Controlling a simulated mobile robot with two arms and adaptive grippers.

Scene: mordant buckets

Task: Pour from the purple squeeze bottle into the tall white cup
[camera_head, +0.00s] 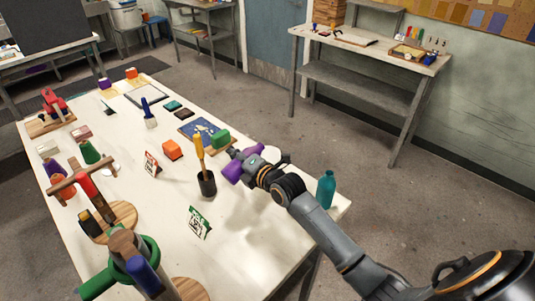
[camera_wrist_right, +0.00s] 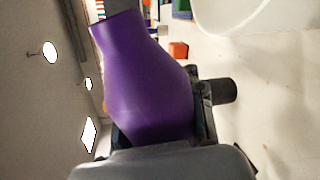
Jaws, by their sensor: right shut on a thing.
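The purple squeeze bottle (camera_head: 233,173) is in my right gripper (camera_head: 245,161), which is shut on it above the right part of the table. In the right wrist view the bottle (camera_wrist_right: 147,80) fills the middle and lies tilted well over, about level with the room. The tall white cup (camera_head: 273,153) is mostly hidden behind my right gripper in the head view. A white curved edge, apparently the cup (camera_wrist_right: 232,18), shows at the top of the wrist view, apart from the bottle in that picture. I cannot see any liquid. My left gripper is not in view.
A dark pot (camera_head: 207,184) with a yellow-handled tool stands left of my right gripper. A teal bottle (camera_head: 325,190) stands near the table's right corner.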

